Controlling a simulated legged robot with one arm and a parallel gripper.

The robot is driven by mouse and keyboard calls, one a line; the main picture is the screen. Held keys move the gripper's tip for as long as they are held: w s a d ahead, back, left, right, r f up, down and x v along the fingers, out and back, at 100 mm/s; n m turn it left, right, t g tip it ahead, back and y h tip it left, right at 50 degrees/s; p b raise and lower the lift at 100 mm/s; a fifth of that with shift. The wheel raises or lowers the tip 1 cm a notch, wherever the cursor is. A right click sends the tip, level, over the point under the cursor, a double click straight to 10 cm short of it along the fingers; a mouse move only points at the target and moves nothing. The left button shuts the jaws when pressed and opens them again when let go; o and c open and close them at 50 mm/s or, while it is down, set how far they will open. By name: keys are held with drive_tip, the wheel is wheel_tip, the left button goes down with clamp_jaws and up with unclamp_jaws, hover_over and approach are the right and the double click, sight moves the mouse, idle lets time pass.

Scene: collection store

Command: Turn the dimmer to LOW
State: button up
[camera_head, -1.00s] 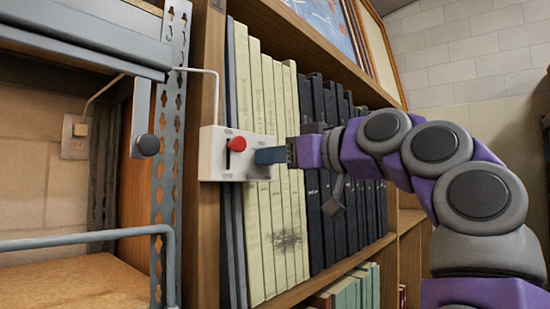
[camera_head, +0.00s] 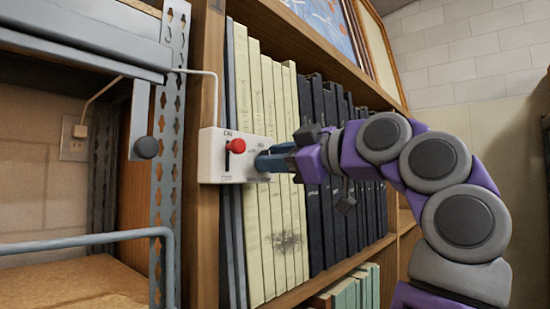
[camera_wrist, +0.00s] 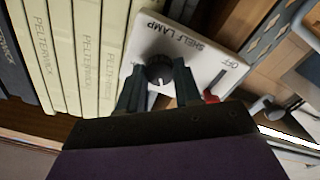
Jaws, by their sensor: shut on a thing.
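A white control box labelled "SHELF LAMP" (camera_wrist: 190,45) is fixed to the shelf upright; it also shows in the head view (camera_head: 212,165). It carries a dark round dimmer knob (camera_wrist: 159,69) with a pale pointer line, and a red switch (camera_head: 236,146) to the knob's left in the head view. My gripper (camera_wrist: 160,85) is shut on the knob, one finger on each side. In the head view my gripper (camera_head: 268,160) reaches the box from the right and hides most of the knob. The LOW marking cannot be read.
Cream binders (camera_head: 265,230) and dark binders (camera_head: 325,220) fill the shelf close behind my gripper. A perforated metal post (camera_head: 170,150) and a grey rack rail (camera_head: 80,240) stand left of the box. A cable (camera_head: 216,95) runs up from the box.

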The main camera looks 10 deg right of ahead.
drive_tip(key=shift+n+p, duration=0.4)
drive_tip(key=shift+n, duration=2)
drive_tip(key=shift+f, duration=0.15)
drive_tip(key=o, duration=0.7)
drive_tip(key=shift+s, duration=0.1)
drive_tip(key=o, duration=0.3)
drive_tip(key=shift+s, duration=0.2)
drive_tip(key=shift+w+d, duration=0.1)
drive_tip(key=shift+w, duration=0.1)
drive_tip(key=b+v, duration=0.1)
drive_tip(key=v, duration=1.6)
drive_tip(key=shift+d+b, duration=0.2)
drive_tip(key=shift+b, duration=0.15)
